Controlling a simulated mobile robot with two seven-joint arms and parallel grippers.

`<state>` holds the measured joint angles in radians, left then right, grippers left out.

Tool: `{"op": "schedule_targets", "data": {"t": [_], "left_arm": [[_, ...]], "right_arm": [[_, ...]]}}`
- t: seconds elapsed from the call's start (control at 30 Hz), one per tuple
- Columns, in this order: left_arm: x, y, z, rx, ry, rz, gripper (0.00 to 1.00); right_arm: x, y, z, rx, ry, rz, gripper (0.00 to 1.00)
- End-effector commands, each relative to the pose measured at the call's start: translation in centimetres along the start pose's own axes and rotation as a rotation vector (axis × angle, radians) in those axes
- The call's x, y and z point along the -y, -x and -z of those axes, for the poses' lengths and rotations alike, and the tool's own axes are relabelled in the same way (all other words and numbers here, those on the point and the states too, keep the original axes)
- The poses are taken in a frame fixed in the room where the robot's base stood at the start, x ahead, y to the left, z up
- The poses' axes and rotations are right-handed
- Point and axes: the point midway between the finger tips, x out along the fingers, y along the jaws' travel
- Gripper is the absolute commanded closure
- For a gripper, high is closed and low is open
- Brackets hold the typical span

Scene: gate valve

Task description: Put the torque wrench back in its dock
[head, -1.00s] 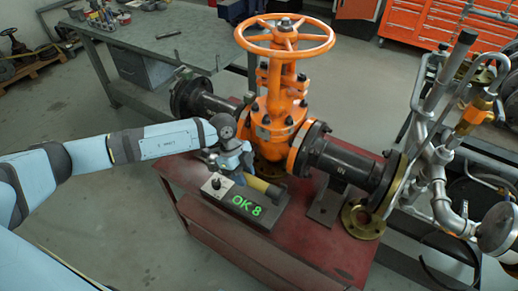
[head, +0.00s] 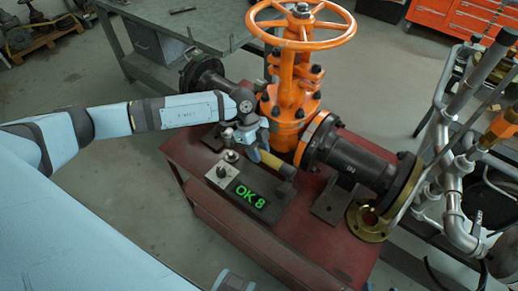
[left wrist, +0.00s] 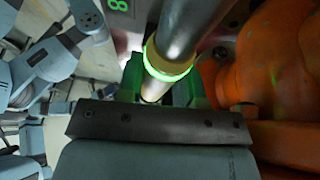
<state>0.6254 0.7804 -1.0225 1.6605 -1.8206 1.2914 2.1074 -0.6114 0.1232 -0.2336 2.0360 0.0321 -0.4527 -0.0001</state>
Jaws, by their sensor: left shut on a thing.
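The torque wrench (head: 276,162) has a yellow section and a dark end. It shows slanting just behind the dark block with the green "OK 8" display. My left gripper (head: 252,146) is shut on it. In the left wrist view the wrench (left wrist: 180,30) is a grey metal shaft with a glowing green ring, between the fingers of my left gripper (left wrist: 155,92). The display block (head: 262,208) has a pale end (head: 222,174) with small round metal fittings on top. I cannot tell which part is the dock. My right gripper is not in view.
An orange gate valve (head: 290,100) with a handwheel stands close beside my left gripper, on a red table (head: 330,247). Dark flanged pipes (head: 345,160) run from it. A brass flange (head: 368,222) lies to the right. Grey pipework (head: 445,190) stands at the far right.

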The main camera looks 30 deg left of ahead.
Motion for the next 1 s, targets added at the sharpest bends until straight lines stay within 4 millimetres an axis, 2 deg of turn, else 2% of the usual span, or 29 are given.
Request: {"op": "schedule_targets", "data": {"t": [0.03,0.1,0.3,1.0], "left_arm": [[0.1,0.6,0.3,-0.001,0.003,-0.006,1.0],[0.1,-0.4,-0.2,-0.001,0.002,-0.005,1.0],[0.2,-1.7,-0.7,-0.001,0.002,-0.004,1.0],[0.6,-6.0,-2.5,-0.001,0.003,-0.004,1.0]], "right_arm": [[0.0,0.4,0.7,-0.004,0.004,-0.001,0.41],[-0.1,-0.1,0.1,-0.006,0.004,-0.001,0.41],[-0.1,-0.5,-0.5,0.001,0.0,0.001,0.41],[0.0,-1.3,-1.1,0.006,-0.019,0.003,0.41]]}}
